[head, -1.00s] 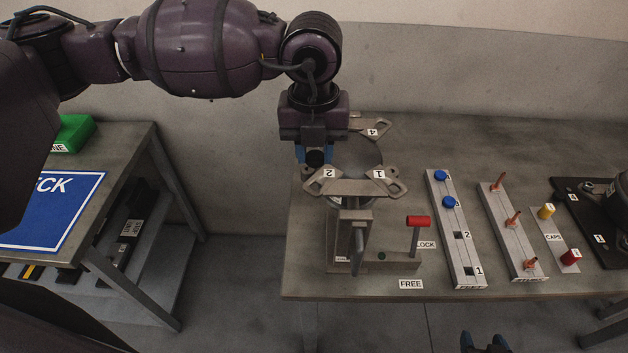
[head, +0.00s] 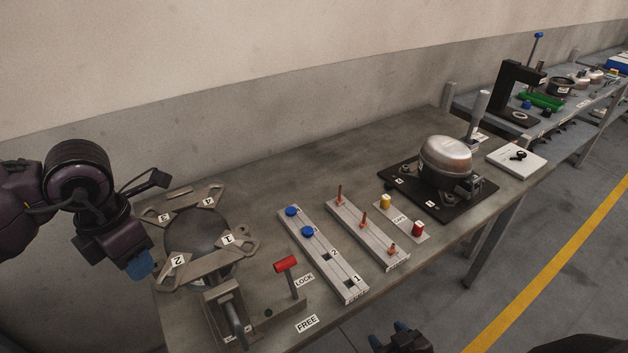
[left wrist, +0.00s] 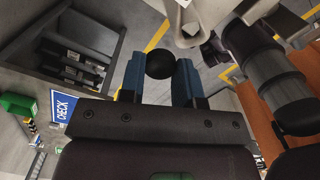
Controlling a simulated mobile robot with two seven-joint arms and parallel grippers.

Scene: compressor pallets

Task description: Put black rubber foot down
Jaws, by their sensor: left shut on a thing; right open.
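The black rubber foot (left wrist: 161,65) shows in the left wrist view as a round dark piece between the two blue fingers of my left gripper (left wrist: 160,82), which is shut on it. In the head view my left gripper (head: 140,266) is at the left, just beside the bracket corner labelled 2 of the metal fixture (head: 203,263). The foot cannot be made out there. My right gripper (head: 400,340) is open and empty at the bottom edge, in front of the bench.
On the bench (head: 330,170), a red-handled lever (head: 287,264) stands right of the fixture. Beyond it are a rail with blue pieces (head: 325,256), a rail with copper pins (head: 368,235), a caps strip (head: 402,220) and a compressor (head: 446,160) on a black plate.

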